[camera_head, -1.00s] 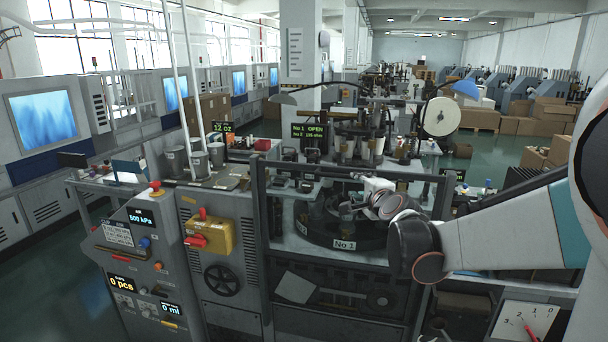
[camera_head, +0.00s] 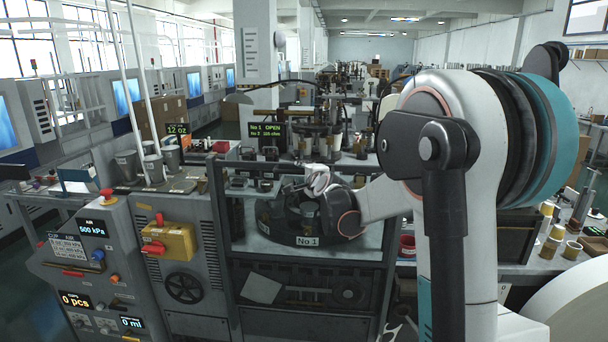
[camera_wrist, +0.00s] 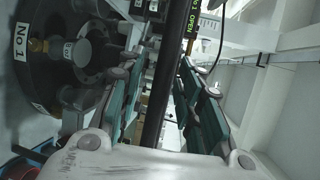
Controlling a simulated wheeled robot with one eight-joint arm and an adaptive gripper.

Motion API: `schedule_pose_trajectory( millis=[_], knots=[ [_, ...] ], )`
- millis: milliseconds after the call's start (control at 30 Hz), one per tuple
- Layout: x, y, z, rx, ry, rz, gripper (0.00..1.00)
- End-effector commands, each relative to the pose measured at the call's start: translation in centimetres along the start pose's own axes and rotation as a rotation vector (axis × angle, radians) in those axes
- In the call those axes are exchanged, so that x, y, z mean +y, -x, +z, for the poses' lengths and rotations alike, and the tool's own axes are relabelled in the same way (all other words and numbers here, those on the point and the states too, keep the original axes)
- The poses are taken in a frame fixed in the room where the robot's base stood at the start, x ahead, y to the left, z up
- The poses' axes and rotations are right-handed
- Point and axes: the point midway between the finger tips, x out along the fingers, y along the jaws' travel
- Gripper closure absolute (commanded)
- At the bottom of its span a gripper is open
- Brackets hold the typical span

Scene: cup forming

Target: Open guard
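The guard, a dark frame (camera_head: 219,205), stands at the front of the machine around the black turntable (camera_head: 290,228) marked No 1. I cannot tell clear panels from open gaps in it. My gripper (camera_head: 312,186) is at the upper part of this frame, partly hidden by my own wrist and arm. In the wrist view, a long dark bar (camera_wrist: 163,75) runs between the two green-padded fingers of my gripper (camera_wrist: 158,88). Gaps show on both sides of the bar, so the fingers look open around it. The turntable also shows in the wrist view (camera_wrist: 38,88).
A control panel (camera_head: 95,265) and a yellow box with a red handle (camera_head: 168,241) stand left of the frame. A green-lettered display (camera_head: 266,135) reads No 1 OPEN. A bench (camera_head: 540,262) with several small cups is at right. My arm covers much of the right side.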

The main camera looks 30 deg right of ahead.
Motion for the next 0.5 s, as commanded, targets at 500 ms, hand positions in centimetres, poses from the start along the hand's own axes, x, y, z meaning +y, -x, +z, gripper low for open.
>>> schedule_pose_trajectory(
  millis=[500],
  knots=[
    [-0.01, -0.05, -0.01, 0.0, 0.0, 0.0, 1.0]
  ],
)
